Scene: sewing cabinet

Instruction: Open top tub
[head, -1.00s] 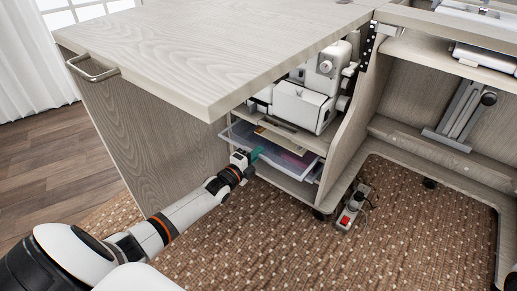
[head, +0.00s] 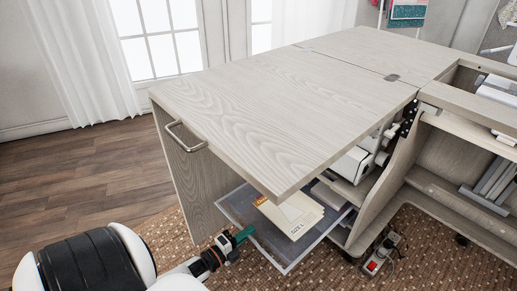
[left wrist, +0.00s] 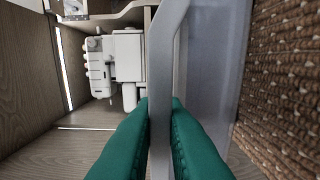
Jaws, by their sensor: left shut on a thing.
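The top tub (head: 262,233) is a shallow clear tray with a pale rim, pulled out well past the cabinet front under the tabletop. Paper pattern envelopes (head: 292,214) lie in it, one marked "SIZE L". My left gripper (head: 238,240) is at the tub's near left edge. In the left wrist view its green fingers (left wrist: 160,135) are shut on the grey rim of the tub (left wrist: 165,60). The tub's back part is hidden under the tabletop and cabinet. My right gripper does not show.
The wooden tabletop (head: 290,95) overhangs the tub, with a metal handle (head: 185,138) on its left end. A white sewing machine (head: 352,163) sits on the shelf behind. A power strip (head: 380,255) lies on the carpet at right. Carpet in front is clear.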

